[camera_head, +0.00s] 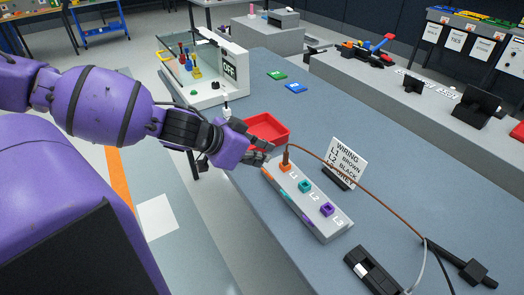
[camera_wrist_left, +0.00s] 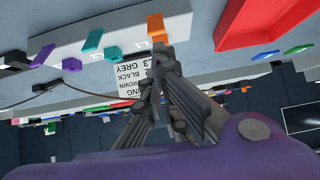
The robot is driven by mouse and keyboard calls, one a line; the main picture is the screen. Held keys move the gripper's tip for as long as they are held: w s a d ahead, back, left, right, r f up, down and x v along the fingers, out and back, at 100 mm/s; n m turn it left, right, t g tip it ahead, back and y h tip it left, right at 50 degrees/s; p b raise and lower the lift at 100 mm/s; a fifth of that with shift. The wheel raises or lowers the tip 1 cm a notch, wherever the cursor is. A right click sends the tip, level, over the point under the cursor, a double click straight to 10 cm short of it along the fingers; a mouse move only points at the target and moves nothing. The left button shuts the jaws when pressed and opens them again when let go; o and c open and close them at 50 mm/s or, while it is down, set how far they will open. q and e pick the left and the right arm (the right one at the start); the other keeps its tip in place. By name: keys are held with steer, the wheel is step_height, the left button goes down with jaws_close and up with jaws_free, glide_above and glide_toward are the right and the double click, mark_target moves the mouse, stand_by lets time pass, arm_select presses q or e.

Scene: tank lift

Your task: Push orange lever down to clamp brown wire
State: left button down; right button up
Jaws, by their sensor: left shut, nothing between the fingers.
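A grey terminal block (camera_head: 322,228) on the bench carries an orange L1 terminal (camera_head: 285,167), a teal L2 terminal (camera_head: 305,186) and a purple L3 terminal (camera_head: 327,209). The brown wire (camera_head: 345,180) runs from the right and its end stands at the orange terminal; the insertion point is too small to judge. My left gripper (camera_head: 268,150) is shut and empty, just behind the orange terminal. In the left wrist view its fingertips (camera_wrist_left: 160,58) are close below the orange lever (camera_wrist_left: 156,27), and contact is unclear. The teal lever (camera_wrist_left: 92,40) and purple lever (camera_wrist_left: 43,55) stand beside it.
A wiring sign (camera_head: 346,158) stands right of the block. A red tray (camera_head: 272,127) lies behind my left gripper. A black device (camera_head: 372,272) and a black stand (camera_head: 472,268) are at the front right. The bench between the sign and the far cards is clear.

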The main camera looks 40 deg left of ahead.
mark_target(267, 173)
arm_select(q)
steer(key=b+x, duration=0.1)
steer(key=x, duration=0.2)
steer(key=shift+s+a+f, duration=0.1)
steer(key=shift+s+f, duration=0.05)
steer(key=shift+f, duration=0.1)
steer(key=shift+w+f+b, duration=0.1)
steer(key=shift+w+b, duration=0.15)
steer(key=shift+b, duration=0.05)
steer(key=shift+w, duration=0.2)
arm_select(e)
steer(key=shift+w+d+f, duration=0.2)
steer(key=shift+w+f, duration=0.5)
steer(key=shift+w, duration=0.2)
steer(key=shift+s, duration=0.1)
